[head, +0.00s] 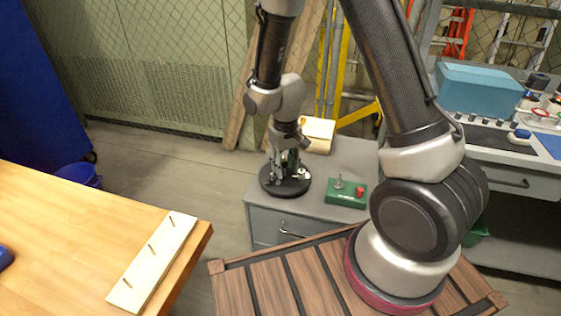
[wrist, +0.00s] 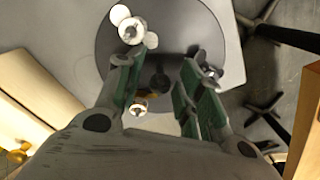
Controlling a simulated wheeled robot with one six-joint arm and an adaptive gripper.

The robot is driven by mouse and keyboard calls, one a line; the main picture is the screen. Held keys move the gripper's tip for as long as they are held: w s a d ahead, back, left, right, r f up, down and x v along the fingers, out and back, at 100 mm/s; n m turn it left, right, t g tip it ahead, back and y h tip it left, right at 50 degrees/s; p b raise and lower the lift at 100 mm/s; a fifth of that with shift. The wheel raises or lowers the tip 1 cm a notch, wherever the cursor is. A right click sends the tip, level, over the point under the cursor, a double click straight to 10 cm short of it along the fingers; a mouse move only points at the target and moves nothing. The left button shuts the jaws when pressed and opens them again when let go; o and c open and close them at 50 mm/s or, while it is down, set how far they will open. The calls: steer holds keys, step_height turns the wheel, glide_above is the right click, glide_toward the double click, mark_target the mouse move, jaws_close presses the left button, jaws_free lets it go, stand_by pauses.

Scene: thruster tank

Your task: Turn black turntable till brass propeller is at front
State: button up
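The black turntable (head: 272,188) sits on a grey cabinet in the head view. It fills the upper middle of the wrist view as a dark disc (wrist: 172,22). My gripper (head: 289,165) points down over it. In the wrist view my gripper (wrist: 160,74) is open, its green-padded fingers on either side of a dark post (wrist: 159,80) near the disc's middle. Whether they touch it I cannot tell. Shiny round parts stand at the far left (wrist: 131,30), nearer me (wrist: 137,107) and partly behind the right finger. A small brass-coloured bit (wrist: 151,97) shows by the near part; the brass propeller is not clear.
A light wooden block (head: 319,134) lies behind. A wooden bench (head: 70,230) with a pegged board (head: 153,262) is at left. A slatted wooden crate top (head: 265,285) is in front.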

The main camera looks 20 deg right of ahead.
jaws_close()
steer(key=n, duration=0.3)
steer(key=shift+n, duration=0.3)
steer(key=shift+n, duration=1.7)
steer(key=n, duration=0.3)
